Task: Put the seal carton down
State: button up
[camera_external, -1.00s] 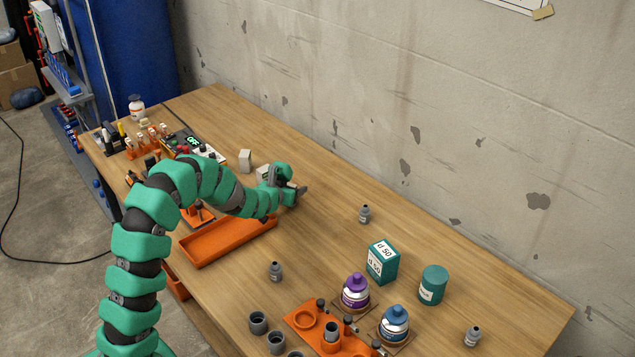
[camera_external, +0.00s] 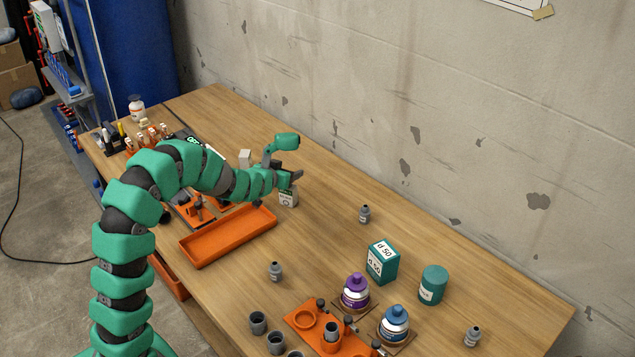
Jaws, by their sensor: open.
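My gripper (camera_external: 291,159) is open wide, with one green finger raised and the other low by the carton's top. Nothing shows between the fingers. The low finger overlaps the carton's top edge in this view, so I cannot tell whether they touch.
An orange tray (camera_external: 186,247) lies left of the carton. Another pale box (camera_external: 245,158) stands behind my arm. A grey fitting (camera_external: 364,214), a teal "d 50" box (camera_external: 382,262) and a teal canister (camera_external: 433,285) stand to the right.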

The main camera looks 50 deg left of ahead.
jog(key=s+d+r+m+t+h, duration=0.1)
jog(key=d+r, duration=0.4)
jog(key=r, duration=0.4)
jog(key=s+d+r+m+h, duration=0.1)
jog(key=d+r, duration=0.4)
jog(key=r, duration=0.5)
jog(key=s+d+r+t+h, duration=0.1)
jog(key=d+r, duration=0.4)
jog(key=r, duration=0.4)
jog(key=s+d+r+m+h, duration=0.1)
jog(key=s+d+r, duration=0.4)
jog(key=s+r, duration=0.4)
jog(key=s+d+r+m+t+h, duration=0.1)
jog(key=s+d+r, duration=0.4)
jog(key=s+r, duration=0.3)
notch_tip(320, 180, up, 2)
jog(key=shift+s+d+r, duration=0.1)
jog(key=shift+s+d, duration=0.2)
jog(key=shift+s, duration=0.05)
